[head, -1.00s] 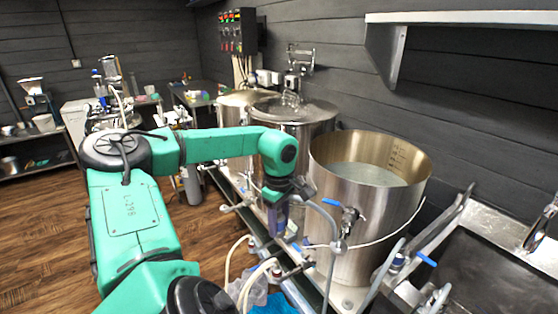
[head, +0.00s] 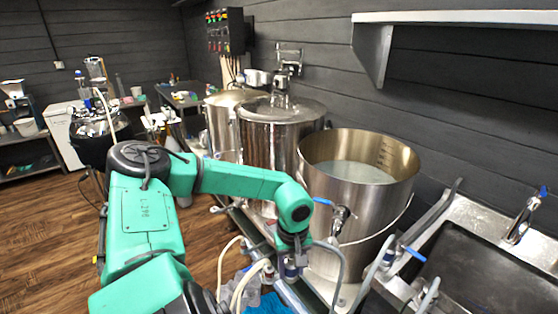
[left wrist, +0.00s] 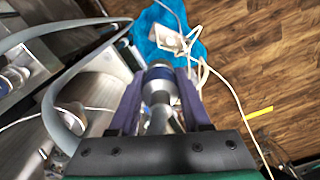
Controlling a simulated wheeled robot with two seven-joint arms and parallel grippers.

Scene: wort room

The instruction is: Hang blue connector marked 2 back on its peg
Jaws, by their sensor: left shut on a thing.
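My left gripper (head: 291,266) is low in front of the open steel kettle, beside its valve. The left wrist view shows its two purple fingers (left wrist: 160,80) shut on a silver connector with a blue band (left wrist: 158,88). The connector lies between the fingers, pointing away from the wrist. No number can be read on it. In the head view the gripper mostly hides the connector. I cannot make out a peg in either view. My right gripper is not in view.
The open kettle (head: 345,200) has a blue-handled valve (head: 340,213). A lidded kettle (head: 270,150) stands behind it. A sink (head: 470,270) is at the right. Grey hose (left wrist: 48,100) arches left of the fingers. Pale hoses (head: 238,288) and a blue cloth (head: 265,304) lie low.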

